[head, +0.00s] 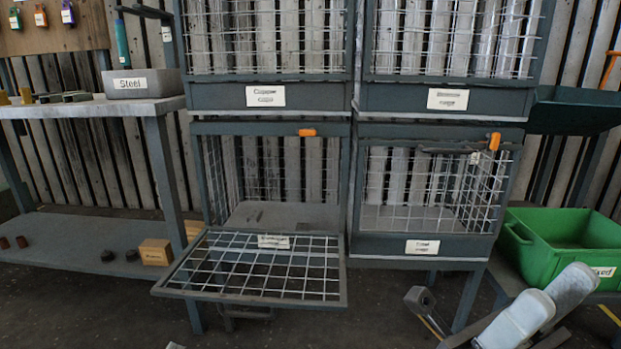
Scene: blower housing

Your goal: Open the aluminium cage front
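The lower-left cage (347,190) has its mesh front (255,283) folded down and out, lying nearly flat. The front carries a blurred white label that seems to read Aluminium. The cage mouth above it stands open, and a small flat dark piece lies on its floor. An orange latch (307,132) sits on the top of the frame. My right arm comes in at the bottom right, with its dark gripper (420,300) low, right of the lowered front and apart from it. Its finger opening cannot be made out.
The cage labelled Steel (422,247) at the lower right has its front shut, with an orange latch (494,141). Two upper cages are above. A green bin (530,245) stands right, a workbench (90,108) left. A dark shape (245,314) shows below the lowered front.

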